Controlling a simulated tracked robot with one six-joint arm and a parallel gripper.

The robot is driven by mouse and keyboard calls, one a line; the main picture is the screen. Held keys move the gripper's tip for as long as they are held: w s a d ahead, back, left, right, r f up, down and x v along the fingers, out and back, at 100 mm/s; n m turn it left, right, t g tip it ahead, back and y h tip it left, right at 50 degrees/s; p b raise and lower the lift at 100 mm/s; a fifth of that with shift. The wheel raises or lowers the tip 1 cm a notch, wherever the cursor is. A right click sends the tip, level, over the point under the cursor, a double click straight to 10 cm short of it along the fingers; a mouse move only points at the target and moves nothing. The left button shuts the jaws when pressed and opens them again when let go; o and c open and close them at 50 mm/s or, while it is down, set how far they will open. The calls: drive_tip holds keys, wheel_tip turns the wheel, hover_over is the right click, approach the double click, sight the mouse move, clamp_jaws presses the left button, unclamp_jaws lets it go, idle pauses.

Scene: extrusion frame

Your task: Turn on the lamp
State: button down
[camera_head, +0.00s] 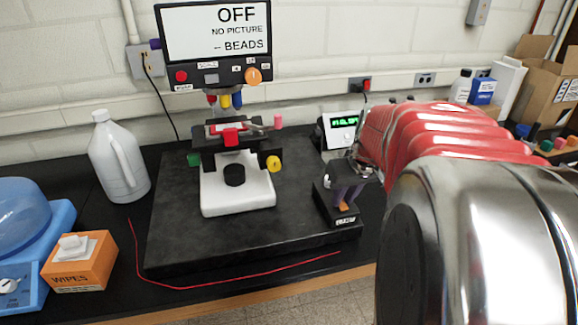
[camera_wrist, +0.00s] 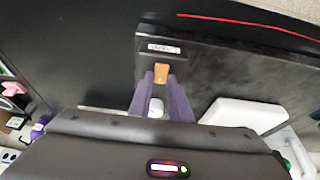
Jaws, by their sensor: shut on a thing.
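My gripper (camera_head: 347,193) has dark purple fingers and reaches down over a small black box (camera_head: 343,221) on the right part of the black slab. In the wrist view, the fingertips (camera_wrist: 161,78) are on either side of a small orange piece (camera_wrist: 161,72), the likely switch, and the jaws are shut on it. The orange piece also shows in the head view (camera_head: 343,207). A label on the box is too small to read. The microscope (camera_head: 238,190) stands left of my gripper. Its screen (camera_head: 215,32) reads "OFF", "NO PICTURE" and "-- BEADS".
A device with a green display (camera_head: 343,122) stands behind my gripper. A white jug (camera_head: 118,160), an orange wipes box (camera_head: 78,264) and a blue device (camera_head: 28,235) are at left. A red cord (camera_head: 240,279) lies along the front. Cardboard boxes (camera_head: 545,80) are at right.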

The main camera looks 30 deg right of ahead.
sight(344, 207)
drive_tip(key=shift+w+g+y, duration=0.4)
drive_tip(key=shift+w+g, duration=0.05)
drive_tip(key=shift+g, duration=0.75)
drive_tip(key=c, duration=1.6)
unclamp_jaws()
drive_tip(key=shift+d, duration=0.1)
drive_tip(key=shift+c, duration=0.2)
wheel_tip(344, 207, up, 14)
drive_tip(key=s, duration=0.1)
drive_tip(key=shift+s+a+f, duration=0.15)
drive_tip(key=shift+s+a, duration=0.1)
drive_tip(key=shift+s, duration=0.15)
